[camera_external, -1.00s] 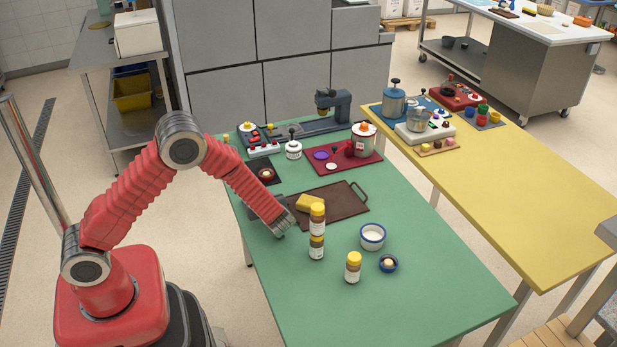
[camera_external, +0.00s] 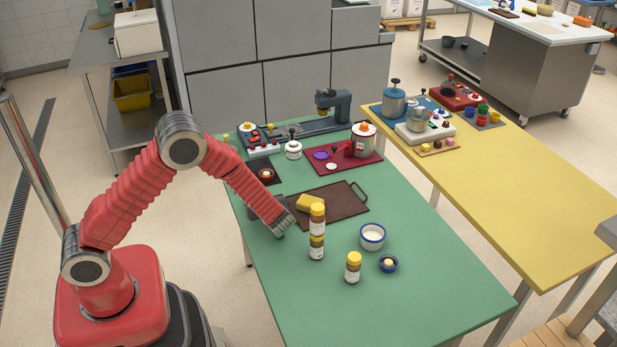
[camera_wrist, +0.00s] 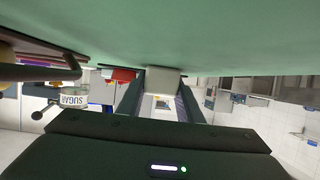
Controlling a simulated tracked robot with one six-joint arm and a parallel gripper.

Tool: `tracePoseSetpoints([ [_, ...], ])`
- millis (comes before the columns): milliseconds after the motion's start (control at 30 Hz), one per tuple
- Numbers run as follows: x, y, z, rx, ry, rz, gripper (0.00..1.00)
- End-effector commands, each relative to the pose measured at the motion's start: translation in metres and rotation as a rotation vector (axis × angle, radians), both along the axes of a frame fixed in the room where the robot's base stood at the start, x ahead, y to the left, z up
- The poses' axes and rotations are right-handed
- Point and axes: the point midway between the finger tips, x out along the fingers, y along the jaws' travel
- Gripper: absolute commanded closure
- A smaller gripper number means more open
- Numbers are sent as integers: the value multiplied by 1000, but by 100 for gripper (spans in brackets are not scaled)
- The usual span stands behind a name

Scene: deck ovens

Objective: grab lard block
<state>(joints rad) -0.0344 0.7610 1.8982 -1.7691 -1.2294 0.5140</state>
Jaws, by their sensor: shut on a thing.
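In the wrist view a pale, boxy block (camera_wrist: 164,79), which looks like the lard block, sits between the two dark fingers of my gripper (camera_wrist: 159,98). The fingers are shut on it. The block is close against the green table surface; whether it touches it I cannot tell. In the external view my gripper is low over the left edge of the green table (camera_external: 390,308), left of the brown tray. My wrist hides the block and most of the fingers there.
Yellow-capped jars (camera_external: 317,213) stand right of my wrist, another jar (camera_external: 353,267) nearer. The table's near end is clear.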

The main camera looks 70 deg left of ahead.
Motion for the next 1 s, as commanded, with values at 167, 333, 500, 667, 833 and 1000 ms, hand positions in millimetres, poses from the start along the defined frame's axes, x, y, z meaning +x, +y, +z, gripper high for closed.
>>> tracePoseSetpoints([
  [167,0,0,7,0,-2,0,91],
  [333,0,0,25,0,-3,0,91],
  [500,0,0,53,0,-4,1,91],
  [667,0,0,79,0,-4,1,91],
  [833,0,0,96,0,-2,1,91],
  [1000,0,0,100,0,1,1,91],
])
